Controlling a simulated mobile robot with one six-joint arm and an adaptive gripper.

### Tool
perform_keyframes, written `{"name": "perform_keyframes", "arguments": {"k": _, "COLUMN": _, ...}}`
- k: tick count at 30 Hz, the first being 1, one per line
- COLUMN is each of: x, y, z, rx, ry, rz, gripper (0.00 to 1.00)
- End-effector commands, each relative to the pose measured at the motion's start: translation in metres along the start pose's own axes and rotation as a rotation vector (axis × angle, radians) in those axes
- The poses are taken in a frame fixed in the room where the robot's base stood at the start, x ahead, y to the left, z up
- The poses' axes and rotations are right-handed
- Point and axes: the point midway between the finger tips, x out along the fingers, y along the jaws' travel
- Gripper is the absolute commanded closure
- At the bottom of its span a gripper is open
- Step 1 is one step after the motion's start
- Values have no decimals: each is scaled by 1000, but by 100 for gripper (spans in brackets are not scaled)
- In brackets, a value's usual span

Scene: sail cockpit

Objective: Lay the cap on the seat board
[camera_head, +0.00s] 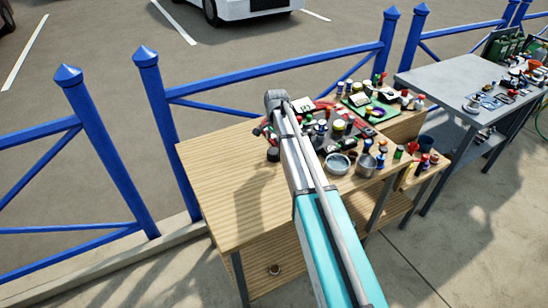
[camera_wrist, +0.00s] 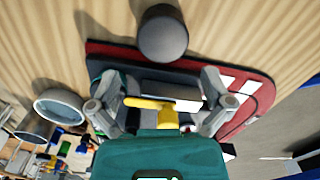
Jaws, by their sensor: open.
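My gripper (camera_wrist: 157,106) is open in the wrist view, with one grey finger on each side of a yellow T-shaped piece (camera_wrist: 166,106). I cannot tell whether a finger touches that piece. A dark board with a red edge (camera_wrist: 107,48) lies under the gripper. Which surface is the seat board is unclear.
The wooden bench top (camera_head: 215,180) is clear on its left. Bottles, jars and a glass bowl (camera_head: 338,163) crowd its right, beside a metal cup (camera_head: 364,165). A blue railing (camera_head: 165,135) runs behind. A grey table (camera_head: 455,85) with more items stands at right.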

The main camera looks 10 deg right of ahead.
Motion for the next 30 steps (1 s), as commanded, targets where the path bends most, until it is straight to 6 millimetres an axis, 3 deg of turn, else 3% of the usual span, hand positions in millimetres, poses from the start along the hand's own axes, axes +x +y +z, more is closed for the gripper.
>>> {"name": "perform_keyframes", "arguments": {"k": 14, "x": 4, "y": 0, "z": -1, "rx": 1, "ry": 0, "rz": 0, "gripper": 0}}
{"name": "perform_keyframes", "arguments": {"k": 30, "x": 42, "y": -3, "z": -6, "rx": 2, "ry": 0, "rz": 0, "gripper": 0}}
